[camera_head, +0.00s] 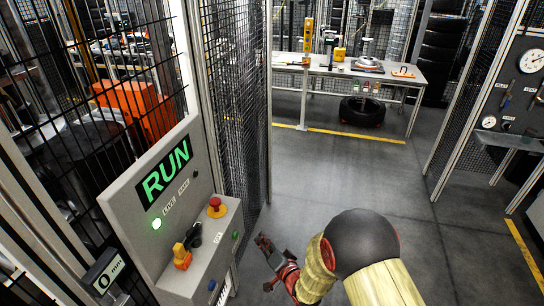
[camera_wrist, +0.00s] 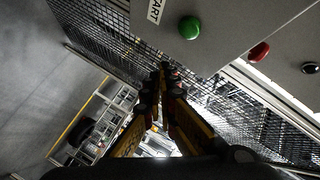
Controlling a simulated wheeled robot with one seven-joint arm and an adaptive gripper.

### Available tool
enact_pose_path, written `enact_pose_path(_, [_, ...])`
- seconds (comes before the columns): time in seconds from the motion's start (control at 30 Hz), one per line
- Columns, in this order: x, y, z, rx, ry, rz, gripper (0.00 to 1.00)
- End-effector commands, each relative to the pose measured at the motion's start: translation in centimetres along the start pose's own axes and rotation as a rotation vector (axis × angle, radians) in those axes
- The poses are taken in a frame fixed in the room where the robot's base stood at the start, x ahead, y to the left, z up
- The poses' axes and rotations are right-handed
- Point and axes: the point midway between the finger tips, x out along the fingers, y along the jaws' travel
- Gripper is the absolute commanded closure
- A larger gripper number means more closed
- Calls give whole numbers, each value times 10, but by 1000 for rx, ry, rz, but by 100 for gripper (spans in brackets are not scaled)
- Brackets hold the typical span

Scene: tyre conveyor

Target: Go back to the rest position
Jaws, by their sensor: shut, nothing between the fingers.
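My gripper (camera_head: 265,244) is in the lower middle of the head view, just right of the control box, on my arm reaching in from the bottom right. In the wrist view the two fingers of my gripper (camera_wrist: 165,72) come together at their tips, with nothing between them. The control box (camera_wrist: 235,35) fills the top right there, with a green button (camera_wrist: 190,27) and a red button (camera_wrist: 259,52). The fingertips appear below the green button; I cannot tell the exact gap. In the head view the panel's screen (camera_head: 164,174) reads RUN in green.
A mesh fence (camera_head: 233,90) stands behind the control box. A red mushroom button (camera_head: 215,206) and an orange-yellow switch (camera_head: 181,256) sit on the box. The grey floor between is clear.

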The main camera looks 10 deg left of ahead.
Motion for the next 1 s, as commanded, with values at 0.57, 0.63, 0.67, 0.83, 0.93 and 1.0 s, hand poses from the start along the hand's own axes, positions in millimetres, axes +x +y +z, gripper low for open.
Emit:
enact_pose_path(0.57, [-102,128,51,-433,-475,614,100])
enact_pose_path(0.63, [-130,124,38,-474,-547,685,100])
enact_pose_path(0.67, [-142,122,32,-488,-578,713,100])
enact_pose_path(0.83, [-224,87,-10,-532,-734,839,100])
enact_pose_path(0.93, [-277,58,-32,-533,-806,884,100])
enact_pose_path(1.0, [-312,37,-45,-527,-840,902,100])
